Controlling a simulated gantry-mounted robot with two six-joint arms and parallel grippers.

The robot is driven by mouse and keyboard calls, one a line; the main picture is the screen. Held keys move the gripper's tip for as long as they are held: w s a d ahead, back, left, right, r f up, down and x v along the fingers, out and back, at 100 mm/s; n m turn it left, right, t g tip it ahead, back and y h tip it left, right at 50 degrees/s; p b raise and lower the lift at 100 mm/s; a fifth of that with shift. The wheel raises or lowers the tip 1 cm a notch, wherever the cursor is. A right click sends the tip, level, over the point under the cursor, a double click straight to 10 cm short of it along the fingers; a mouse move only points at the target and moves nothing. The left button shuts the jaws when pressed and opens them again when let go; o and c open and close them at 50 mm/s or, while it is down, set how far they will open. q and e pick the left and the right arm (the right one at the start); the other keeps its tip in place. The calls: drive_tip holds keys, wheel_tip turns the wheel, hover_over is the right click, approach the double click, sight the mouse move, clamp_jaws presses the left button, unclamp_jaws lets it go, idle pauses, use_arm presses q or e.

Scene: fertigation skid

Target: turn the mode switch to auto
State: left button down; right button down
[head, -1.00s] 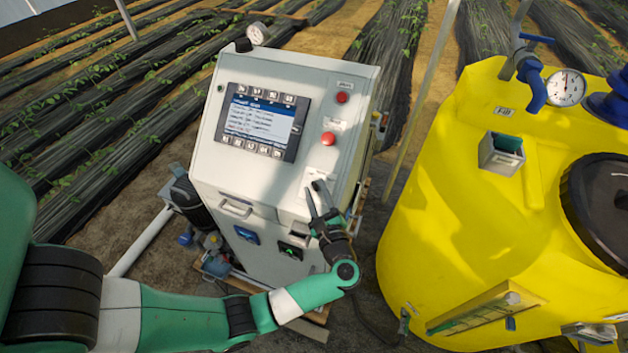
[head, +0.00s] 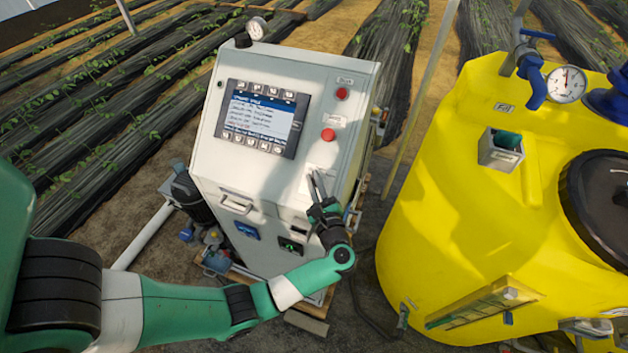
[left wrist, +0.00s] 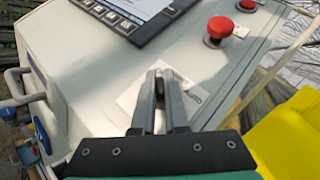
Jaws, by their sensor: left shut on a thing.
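The mode switch (left wrist: 160,90) is a small dark knob on the sloping front of the light grey control cabinet (head: 265,185). A white label plate (left wrist: 194,96) around it carries printing, with AUTO readable to its right. My left gripper (head: 316,184) reaches the cabinet's lower right front. In the left wrist view the left gripper (left wrist: 160,82) has its two fingers closed on either side of the knob. The fingers hide most of the knob, so I cannot tell its exact pointer direction. My right gripper is not in view.
A red button (head: 328,134) and a smaller red one (head: 342,94) sit above the switch. A display panel (head: 258,118) is to the upper left, and a handle (head: 236,206) lower left. A yellow tank (head: 450,200) stands to the right.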

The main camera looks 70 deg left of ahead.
use_arm(q)
drive_tip(key=shift+m+t, duration=0.5)
drive_tip(key=shift+m+t+b, duration=0.45)
drive_tip(key=shift+m+t, duration=0.25)
drive_tip(key=shift+m, duration=0.1)
drive_tip(key=m+t, duration=0.3)
drive_tip(key=shift+m, duration=0.3)
drive_tip(key=m+t+h, duration=0.2)
drive_tip(key=m+t, duration=0.3)
drive_tip(key=shift+b, duration=0.3)
drive_tip(key=m+t+h, duration=0.2)
drive_tip(key=m, duration=0.1)
drive_tip(key=m+t+h, duration=0.2)
drive_tip(key=m+h, duration=0.1)
drive_tip(key=shift+r+m, duration=0.1)
drive_tip(key=shift+m, duration=0.3)
drive_tip(key=m+t+h, duration=0.1)
drive_tip(key=m+h, duration=0.2)
drive_tip(key=shift+w+d+m+h+p, duration=0.15)
drive_tip(key=shift+m+h+p, duration=0.4)
drive_tip(key=shift+m+h, duration=1.7)
drive_tip(key=shift+m+t, duration=0.3)
drive_tip(key=shift+m, duration=0.05)
